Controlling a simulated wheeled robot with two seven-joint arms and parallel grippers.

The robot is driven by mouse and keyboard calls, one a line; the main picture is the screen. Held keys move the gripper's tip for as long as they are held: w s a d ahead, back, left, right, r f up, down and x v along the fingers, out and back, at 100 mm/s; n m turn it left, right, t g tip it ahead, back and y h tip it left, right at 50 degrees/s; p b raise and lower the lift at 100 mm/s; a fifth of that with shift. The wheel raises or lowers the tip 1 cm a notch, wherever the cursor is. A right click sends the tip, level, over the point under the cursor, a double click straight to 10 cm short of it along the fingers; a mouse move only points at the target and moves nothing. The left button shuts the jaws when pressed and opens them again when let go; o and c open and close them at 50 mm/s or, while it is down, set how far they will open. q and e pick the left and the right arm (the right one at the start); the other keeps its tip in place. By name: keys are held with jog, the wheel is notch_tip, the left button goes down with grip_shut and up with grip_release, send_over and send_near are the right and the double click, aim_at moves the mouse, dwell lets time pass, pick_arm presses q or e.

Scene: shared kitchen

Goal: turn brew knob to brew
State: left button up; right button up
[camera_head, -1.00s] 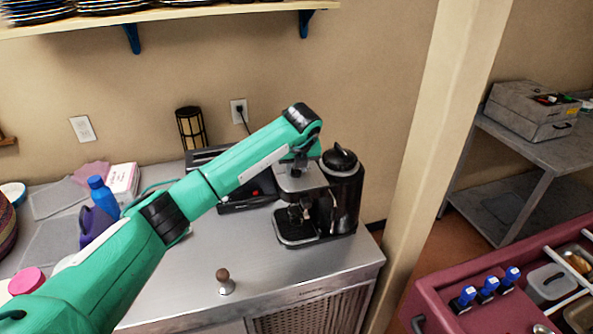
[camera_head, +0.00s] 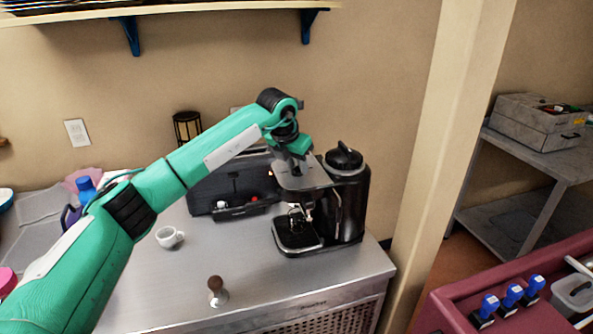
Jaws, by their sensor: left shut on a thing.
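The coffee machine (camera_head: 345,205) is black with a grey top and stands upright at the right end of the steel counter. My left gripper (camera_head: 297,174) points down at the front left of the machine's top. It is shut on a small part there, which appears to be the brew knob. The fingers hide this part, so its angle cannot be told. My right gripper is not in view.
A tamper (camera_head: 217,291) stands near the counter's front edge, and a white cup (camera_head: 169,237) is to its left. A dark open case (camera_head: 235,195) is behind my arm, left of the machine.

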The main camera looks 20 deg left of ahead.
pick_arm(q)
jog(key=shift+r+m, duration=0.1)
jog(key=shift+m, duration=0.5)
jog(key=o, duration=1)
jog(key=shift+c, duration=0.2)
jog(key=b+v, duration=0.4)
jog(key=v, duration=0.9)
jog(key=shift+a+r, duration=0.35)
jog(key=shift+a, duration=0.05)
